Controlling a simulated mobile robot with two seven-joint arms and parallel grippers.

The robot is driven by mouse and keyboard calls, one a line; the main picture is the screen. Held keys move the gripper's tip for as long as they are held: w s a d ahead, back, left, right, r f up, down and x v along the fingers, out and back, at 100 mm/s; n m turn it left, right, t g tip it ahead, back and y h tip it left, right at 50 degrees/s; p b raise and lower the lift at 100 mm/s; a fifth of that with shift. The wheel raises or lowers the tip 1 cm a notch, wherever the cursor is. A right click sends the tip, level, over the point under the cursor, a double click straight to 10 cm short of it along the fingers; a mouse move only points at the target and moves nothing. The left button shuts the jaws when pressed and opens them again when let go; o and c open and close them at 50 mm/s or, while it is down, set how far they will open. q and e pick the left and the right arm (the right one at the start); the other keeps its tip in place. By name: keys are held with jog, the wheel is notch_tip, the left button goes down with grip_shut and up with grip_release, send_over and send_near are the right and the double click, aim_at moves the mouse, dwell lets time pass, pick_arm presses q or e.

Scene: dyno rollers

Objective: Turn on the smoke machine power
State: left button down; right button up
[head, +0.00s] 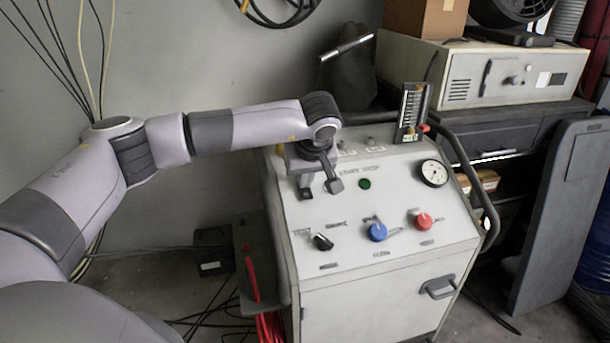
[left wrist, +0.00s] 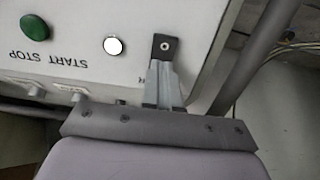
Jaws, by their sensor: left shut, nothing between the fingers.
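The smoke machine seems to be the white cabinet (head: 375,300) with a sloped control panel, in the middle of the head view. My left gripper (head: 320,188) is over the panel's upper left. In the left wrist view my left gripper (left wrist: 164,98) is shut and empty, its fingers pointing at a small black plate (left wrist: 165,47) with a round metal centre, perhaps a switch. Whether they touch it I cannot tell. Beside it is a lit white round lamp (left wrist: 113,46). A green button (head: 364,184) also shows in the left wrist view (left wrist: 34,27). My right gripper is out of view.
The panel also has a black knob (head: 323,242), a blue knob (head: 377,232), a red knob (head: 424,222) and a round gauge (head: 433,173). A dark tube rail (head: 487,190) borders the cabinet. Red hose (head: 268,322) and cables lie left of it.

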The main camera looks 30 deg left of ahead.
pick_arm(q)
jog(key=shift+s+d+f, duration=0.3)
jog(key=shift+s+d, duration=0.25)
jog(key=shift+d, duration=0.05)
jog(key=shift+d+r+p, duration=0.15)
jog(key=shift+r+p, duration=0.45)
jog(key=shift+r, duration=0.05)
jog(key=p+v, duration=0.2)
jog(key=shift+r, duration=0.4)
jog(key=a+v, duration=0.1)
jog(key=v, duration=0.9)
jog(key=shift+w+a+r+b, duration=0.2)
jog(key=shift+w+r+b, duration=0.15)
jog(key=shift+w+b, duration=0.1)
